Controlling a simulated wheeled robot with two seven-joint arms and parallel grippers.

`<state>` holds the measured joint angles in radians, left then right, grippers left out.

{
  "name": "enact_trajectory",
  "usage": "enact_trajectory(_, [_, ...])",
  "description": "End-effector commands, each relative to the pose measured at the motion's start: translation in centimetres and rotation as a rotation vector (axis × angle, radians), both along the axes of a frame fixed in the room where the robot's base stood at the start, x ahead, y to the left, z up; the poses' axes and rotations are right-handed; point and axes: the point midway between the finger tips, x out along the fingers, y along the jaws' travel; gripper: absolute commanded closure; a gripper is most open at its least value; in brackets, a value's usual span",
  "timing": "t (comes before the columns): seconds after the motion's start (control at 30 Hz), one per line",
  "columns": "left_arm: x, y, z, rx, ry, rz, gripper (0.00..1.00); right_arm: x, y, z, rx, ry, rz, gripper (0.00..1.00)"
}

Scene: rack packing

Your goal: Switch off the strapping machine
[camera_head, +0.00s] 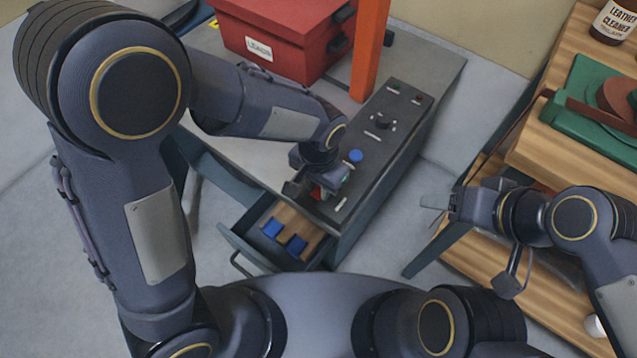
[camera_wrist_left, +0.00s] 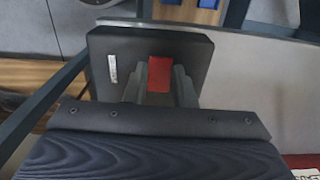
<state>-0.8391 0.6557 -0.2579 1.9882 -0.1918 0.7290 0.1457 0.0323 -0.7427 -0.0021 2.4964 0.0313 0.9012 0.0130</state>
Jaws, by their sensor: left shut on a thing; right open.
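The strapping machine's dark control panel (camera_head: 375,135) runs along the right side of the grey table, with a blue button, a knob and small markings on it. My left gripper (camera_head: 318,190) is down at the panel's near end, shut on a red switch (camera_head: 317,195). In the left wrist view the red switch (camera_wrist_left: 160,74) sits between the two fingers, beside a pale label on the dark panel. Its lower part and on/off position cannot be told. My right gripper (camera_head: 438,203) is open and empty, to the right of the machine.
An open drawer (camera_head: 240,245) with blue and wooden pieces juts out below the panel. A red box (camera_head: 280,35) and an orange post (camera_head: 369,50) stand behind. A wooden shelf unit (camera_head: 560,140) with a green tool is at right.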

Motion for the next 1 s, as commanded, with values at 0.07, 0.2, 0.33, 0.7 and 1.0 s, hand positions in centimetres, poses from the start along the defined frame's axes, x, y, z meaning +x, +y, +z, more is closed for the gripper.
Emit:
enact_trajectory(0.07, [0.0, 0.0, 0.0, 0.001, 0.001, 0.000, 0.99, 0.0, 0.0, 0.1, 0.000, 0.000, 0.000, 0.41])
enact_trajectory(0.2, [0.2, -0.1, 0.5, 0.036, 0.047, 0.001, 0.99, 0.0, 0.0, 1.6, 0.000, 0.000, 0.000, 0.41])
enact_trajectory(0.33, [0.5, -0.3, 0.6, 0.094, 0.128, 0.002, 0.99, 0.0, 0.0, 3.5, 0.000, 0.000, 0.000, 0.41])
enact_trajectory(0.7, [0.6, -0.5, 0.1, 0.153, 0.210, 0.000, 0.99, 0.0, 0.0, 4.4, 0.000, 0.000, 0.000, 0.41])
enact_trajectory(1.0, [0.6, -0.5, 0.1, 0.152, 0.210, 0.000, 0.56, 0.0, 0.0, 4.4, 0.000, 0.000, 0.000, 0.41])
